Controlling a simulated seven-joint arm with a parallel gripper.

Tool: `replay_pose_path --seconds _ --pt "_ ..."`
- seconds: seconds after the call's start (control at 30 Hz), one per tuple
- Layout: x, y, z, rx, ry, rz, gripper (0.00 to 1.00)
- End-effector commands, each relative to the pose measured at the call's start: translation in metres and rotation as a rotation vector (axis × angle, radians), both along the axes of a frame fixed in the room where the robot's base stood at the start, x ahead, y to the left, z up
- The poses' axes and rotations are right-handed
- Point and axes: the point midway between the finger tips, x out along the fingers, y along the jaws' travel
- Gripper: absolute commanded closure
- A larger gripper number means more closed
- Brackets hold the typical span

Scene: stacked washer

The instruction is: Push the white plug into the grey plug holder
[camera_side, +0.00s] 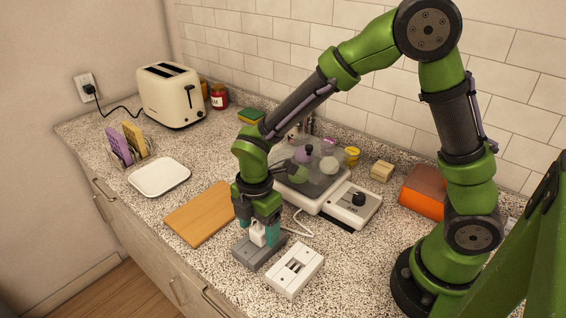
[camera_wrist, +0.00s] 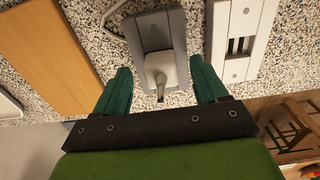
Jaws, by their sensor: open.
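The white plug (camera_side: 257,238) stands upright at the grey plug holder (camera_side: 246,257). In the wrist view the plug (camera_wrist: 161,70) overlaps the near part of the holder (camera_wrist: 153,28), with a small grey stub towards me. I cannot tell how deep it sits. My gripper (camera_side: 259,240) is open, pointing down over the holder. In the wrist view its teal fingers (camera_wrist: 160,78) are on either side of the plug, with visible gaps. The fingers hide part of the plug in the side view.
A white slotted block (camera_side: 294,270) lies just right of the holder. A wooden board (camera_side: 200,214) lies to the left. A white cord (camera_side: 298,226) runs behind, from the white appliance with a black knob (camera_side: 354,205). The speckled counter's front edge is close.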

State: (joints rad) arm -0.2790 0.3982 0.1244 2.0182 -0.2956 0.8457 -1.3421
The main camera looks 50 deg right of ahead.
Motion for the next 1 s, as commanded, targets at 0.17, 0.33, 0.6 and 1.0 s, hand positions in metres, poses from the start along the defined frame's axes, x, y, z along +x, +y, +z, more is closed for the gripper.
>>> replay_pose_path --seconds 0.17,0.33,0.6,1.0 --pt "0.001 0.0 0.042 0.002 -0.009 0.0 0.28" --pt "0.001 0.0 0.084 0.002 -0.008 -0.001 0.28" --pt "0.0 0.0 0.136 0.0 -0.005 0.001 0.28" --pt "-0.003 0.0 0.145 0.024 -0.015 -0.276 0.28"
